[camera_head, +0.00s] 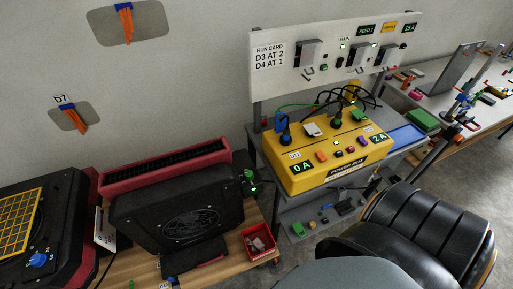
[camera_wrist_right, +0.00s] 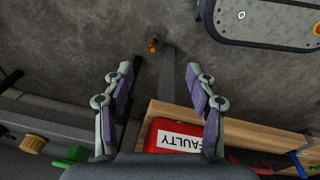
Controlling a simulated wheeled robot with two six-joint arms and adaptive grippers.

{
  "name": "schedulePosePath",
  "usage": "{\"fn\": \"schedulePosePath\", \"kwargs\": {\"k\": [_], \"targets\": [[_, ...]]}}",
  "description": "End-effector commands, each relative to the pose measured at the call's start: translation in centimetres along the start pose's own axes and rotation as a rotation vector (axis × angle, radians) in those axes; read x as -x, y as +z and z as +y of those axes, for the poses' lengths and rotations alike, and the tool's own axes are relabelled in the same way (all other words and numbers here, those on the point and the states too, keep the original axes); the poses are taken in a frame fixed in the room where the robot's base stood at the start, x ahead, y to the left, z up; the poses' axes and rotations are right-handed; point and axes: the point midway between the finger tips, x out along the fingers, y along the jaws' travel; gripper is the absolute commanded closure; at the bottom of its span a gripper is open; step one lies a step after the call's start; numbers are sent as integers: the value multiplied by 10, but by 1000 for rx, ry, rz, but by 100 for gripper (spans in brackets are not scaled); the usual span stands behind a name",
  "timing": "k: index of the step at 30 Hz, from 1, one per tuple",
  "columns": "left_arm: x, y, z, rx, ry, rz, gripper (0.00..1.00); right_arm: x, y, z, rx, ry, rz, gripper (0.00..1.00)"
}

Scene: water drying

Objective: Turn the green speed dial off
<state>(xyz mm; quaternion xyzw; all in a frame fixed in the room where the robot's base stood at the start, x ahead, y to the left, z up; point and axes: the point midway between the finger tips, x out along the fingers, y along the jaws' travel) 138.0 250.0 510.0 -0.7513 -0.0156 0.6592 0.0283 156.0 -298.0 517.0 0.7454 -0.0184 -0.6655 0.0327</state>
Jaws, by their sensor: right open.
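A small green part (camera_head: 249,176) shows at the right side of the black fan unit (camera_head: 180,212) in the head view, with a bright green light just below it. It may be the green speed dial; its setting is too small to read. My right gripper (camera_wrist_right: 158,78) is open and empty in the right wrist view, with its two fingers spread above the grey floor. A green piece (camera_wrist_right: 72,154) lies at the lower left of that view, and I cannot tell whether it is the dial. My left gripper is in neither view.
A red bin (camera_head: 258,243) stands right of the fan unit; a red bin labelled FAULTY (camera_wrist_right: 160,124) shows near my right fingers. A yellow power box (camera_head: 330,165) with cables stands at the back. Another unit with a blue knob (camera_head: 38,260) is at the left.

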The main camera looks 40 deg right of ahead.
Motion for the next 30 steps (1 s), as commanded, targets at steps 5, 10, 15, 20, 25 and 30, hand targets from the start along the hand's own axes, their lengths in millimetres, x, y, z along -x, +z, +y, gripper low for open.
{"fn": "schedulePosePath", "kwargs": {"k": [5,10,15,20,25,30], "targets": [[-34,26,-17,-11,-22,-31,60,34,-147,38,-5,6,102,42],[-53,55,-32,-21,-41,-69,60,120,-253,52,57,-51,180,42],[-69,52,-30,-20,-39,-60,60,201,-297,35,181,-108,225,42],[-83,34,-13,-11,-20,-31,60,275,-318,22,355,-148,253,42],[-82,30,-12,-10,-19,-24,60,316,-351,50,449,-181,262,42],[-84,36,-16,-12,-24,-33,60,359,-378,79,509,-207,279,42]]}}
